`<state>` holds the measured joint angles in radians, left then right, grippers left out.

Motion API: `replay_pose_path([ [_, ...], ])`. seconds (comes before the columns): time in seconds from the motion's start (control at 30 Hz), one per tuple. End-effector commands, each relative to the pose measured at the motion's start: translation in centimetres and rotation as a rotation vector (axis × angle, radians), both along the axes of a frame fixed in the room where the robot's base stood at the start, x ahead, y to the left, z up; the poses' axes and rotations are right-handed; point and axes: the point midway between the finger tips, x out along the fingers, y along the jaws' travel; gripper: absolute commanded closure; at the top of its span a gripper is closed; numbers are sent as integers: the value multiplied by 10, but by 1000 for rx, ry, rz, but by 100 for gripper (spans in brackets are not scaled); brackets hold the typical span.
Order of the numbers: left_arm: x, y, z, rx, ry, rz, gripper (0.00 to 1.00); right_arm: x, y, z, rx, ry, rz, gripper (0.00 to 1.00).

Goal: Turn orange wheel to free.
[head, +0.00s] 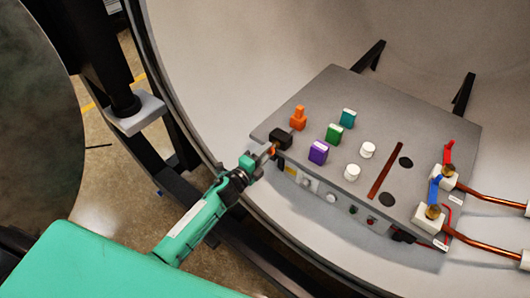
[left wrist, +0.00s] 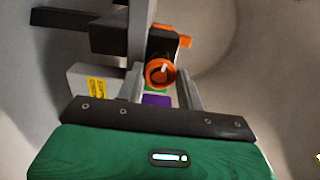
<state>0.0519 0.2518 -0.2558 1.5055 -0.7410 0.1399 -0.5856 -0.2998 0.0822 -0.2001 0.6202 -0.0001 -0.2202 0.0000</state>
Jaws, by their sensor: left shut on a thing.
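The orange wheel (left wrist: 160,72) shows in the left wrist view as an orange ring with a grey-white centre, on a black block (left wrist: 168,43). In the head view only a bit of its orange (head: 273,150) shows by the black block (head: 281,138) at the panel's left edge. My left gripper (head: 268,153) comes in from the lower left and is shut on the wheel. In the left wrist view its fingers (left wrist: 161,82) stand on either side of the wheel. My right gripper is in neither view.
The grey panel box (head: 330,88) carries orange, green, teal, purple and white knobs close to my gripper. Copper rods (head: 490,199) with blue and red clips are at its right. The curved furnace wall (head: 240,50) surrounds the box. A dark frame (head: 100,55) stands left.

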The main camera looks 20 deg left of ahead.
Motion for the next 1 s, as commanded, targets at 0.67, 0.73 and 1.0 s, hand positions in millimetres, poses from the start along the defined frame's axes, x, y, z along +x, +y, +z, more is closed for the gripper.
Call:
replay_pose_path([
  [0.67,0,1,-2,-172,65,1,85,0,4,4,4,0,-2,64],
  [0.73,0,1,-2,-172,65,1,85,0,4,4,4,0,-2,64],
  [1.0,0,0,-2,-171,64,1,47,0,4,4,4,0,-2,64],
])
